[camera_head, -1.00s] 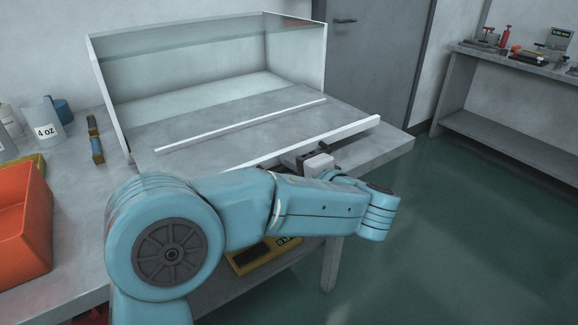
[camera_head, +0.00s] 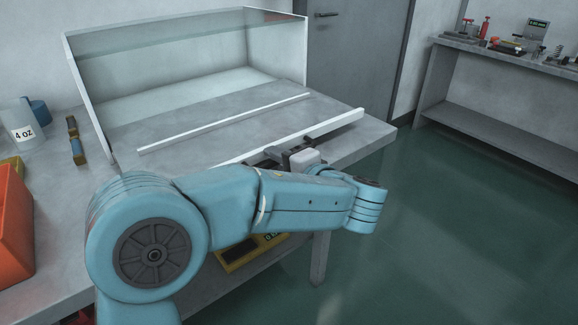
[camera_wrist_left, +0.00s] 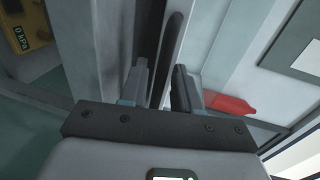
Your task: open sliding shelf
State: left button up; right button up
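The sliding shelf (camera_head: 180,146) is a flat grey surface under a glass-fronted white hood (camera_head: 170,60), with a white strip along its front edge (camera_head: 330,124). My left gripper (camera_head: 283,156) is at this front edge, near its middle. In the left wrist view its two fingers (camera_wrist_left: 162,85) lie on either side of a long dark bar (camera_wrist_left: 173,32), which looks like the shelf's handle. A narrow gap shows between the fingers; whether they press on the bar is unclear. My left forearm hides part of the front edge. My right gripper is not seen.
A second white strip (camera_head: 225,123) crosses the surface farther back. An orange bin (camera_head: 14,225) and a 4 oz cup (camera_head: 20,125) stand at the left. A yellow device (camera_head: 240,254) sits below. Open green floor (camera_head: 430,230) lies at the right.

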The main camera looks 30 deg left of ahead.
pick_arm(q)
jog(key=p+v, duration=0.2)
jog(key=v, duration=1.4)
jog(key=shift+s+f, duration=0.1)
